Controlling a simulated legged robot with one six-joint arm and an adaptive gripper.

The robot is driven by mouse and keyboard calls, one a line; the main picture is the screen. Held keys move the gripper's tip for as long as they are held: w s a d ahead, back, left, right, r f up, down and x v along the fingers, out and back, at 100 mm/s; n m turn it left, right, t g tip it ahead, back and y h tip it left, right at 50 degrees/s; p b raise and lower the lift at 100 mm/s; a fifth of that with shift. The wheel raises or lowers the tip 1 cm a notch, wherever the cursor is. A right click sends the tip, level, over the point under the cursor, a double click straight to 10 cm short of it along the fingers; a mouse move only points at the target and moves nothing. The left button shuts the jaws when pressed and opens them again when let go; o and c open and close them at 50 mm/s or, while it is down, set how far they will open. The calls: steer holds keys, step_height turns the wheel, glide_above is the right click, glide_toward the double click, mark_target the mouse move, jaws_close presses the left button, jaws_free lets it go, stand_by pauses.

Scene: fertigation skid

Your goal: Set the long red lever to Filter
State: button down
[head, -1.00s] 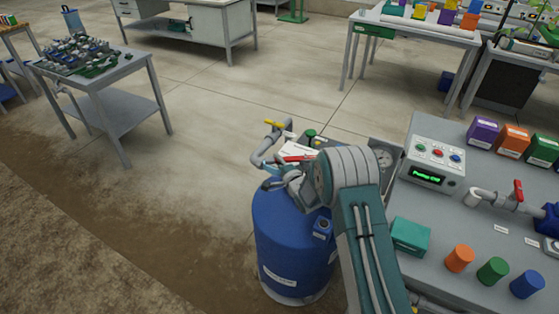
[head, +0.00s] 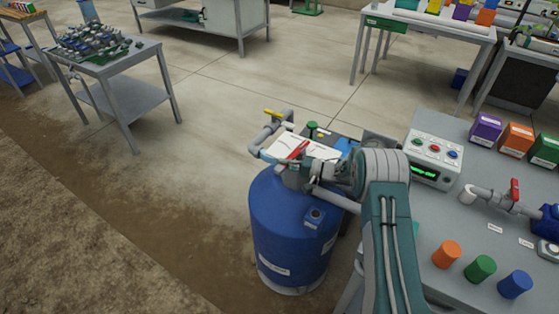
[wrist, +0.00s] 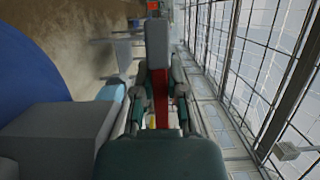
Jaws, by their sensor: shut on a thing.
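The long red lever (head: 299,150) lies slanted over a white plate (head: 280,147) on top of the blue tank (head: 275,222). Its upper end points up and to the right in the head view. My gripper (head: 296,166) is at its near end, above the tank, and hides part of it. In the wrist view the red lever (wrist: 161,92) runs between the two fingers of my gripper (wrist: 160,98), which are shut on it. A grey block (wrist: 157,45) sits beyond the fingers. The Filter marking cannot be read.
Grey pipework with a yellow handle (head: 274,113) rises just behind and left of the plate. A green knob (head: 312,127) stands close behind the lever. A bench with a control box (head: 432,160) and coloured cups is at right. Floor left of the tank is clear.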

steer(key=shift+s+d+f+n+g, duration=0.1)
steer(key=shift+s+d+n+g, duration=0.1)
steer(key=shift+d+n+g, duration=0.5)
steer(key=shift+s+d+f+n+g, duration=0.2)
steer(key=shift+n+g, duration=0.15)
steer(key=shift+g, duration=0.6)
steer(key=shift+s+d+f+n+g, duration=0.1)
steer(key=shift+s+d+n+g, duration=0.1)
steer(key=shift+d+n+g, duration=0.5)
steer(key=shift+a+g, duration=0.25)
steer(key=shift+g, duration=0.1)
steer(key=c, duration=0.7)
jaws_free()
steer(key=shift+r, duration=0.15)
steer(key=shift+r, duration=0.1)
